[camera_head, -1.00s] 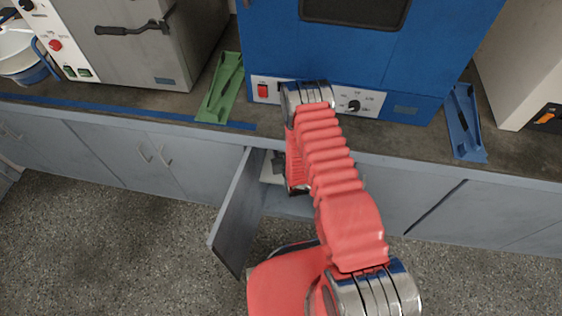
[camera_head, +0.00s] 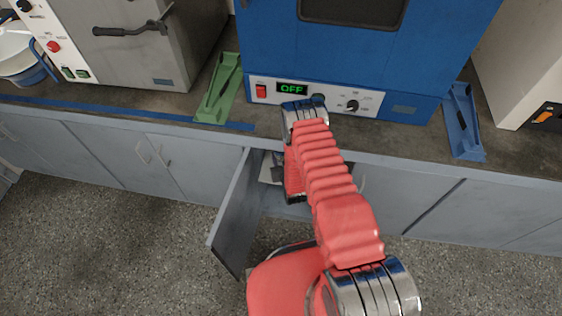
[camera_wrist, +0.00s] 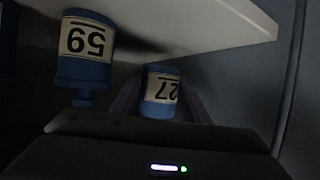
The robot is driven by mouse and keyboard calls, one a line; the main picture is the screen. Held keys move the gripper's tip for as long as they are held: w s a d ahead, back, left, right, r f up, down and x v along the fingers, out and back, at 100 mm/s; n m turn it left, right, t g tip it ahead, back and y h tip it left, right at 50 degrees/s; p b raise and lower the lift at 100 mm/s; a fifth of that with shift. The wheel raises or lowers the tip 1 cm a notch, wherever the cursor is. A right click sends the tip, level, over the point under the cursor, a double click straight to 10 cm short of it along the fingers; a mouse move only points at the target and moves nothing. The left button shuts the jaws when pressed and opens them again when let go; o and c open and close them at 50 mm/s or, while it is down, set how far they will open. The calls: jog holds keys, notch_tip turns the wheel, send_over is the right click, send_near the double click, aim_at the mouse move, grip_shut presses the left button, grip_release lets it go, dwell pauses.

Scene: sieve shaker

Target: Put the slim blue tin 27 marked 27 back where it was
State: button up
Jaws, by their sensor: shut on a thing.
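The blue tin marked 27 (camera_wrist: 161,94), with a white label, is between the fingers of my gripper (camera_wrist: 162,104), which is shut on it. The wrist view shows the labels upside down. The tin's base end is close to a pale shelf (camera_wrist: 205,27); I cannot tell whether they touch. A blue tin marked 59 (camera_wrist: 86,50) is at the left of tin 27, apart from it. In the head view my gripper is inside the open cupboard below the blue oven, mostly hidden by my arm, and tin 27 cannot be made out.
The open cupboard door (camera_head: 236,212) stands out at the left of my arm. Part of another dark blue tin (camera_wrist: 7,40) shows at the wrist view's left edge. On the counter are the blue oven (camera_head: 420,60), a green tray (camera_head: 219,90) and a blue tray (camera_head: 463,122).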

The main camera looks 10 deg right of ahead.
jog(key=shift+f, duration=1.95)
jog(key=shift+f, duration=0.1)
jog(key=o, duration=1.1)
jog(key=v, duration=1.2)
jog(key=shift+s, duration=0.2)
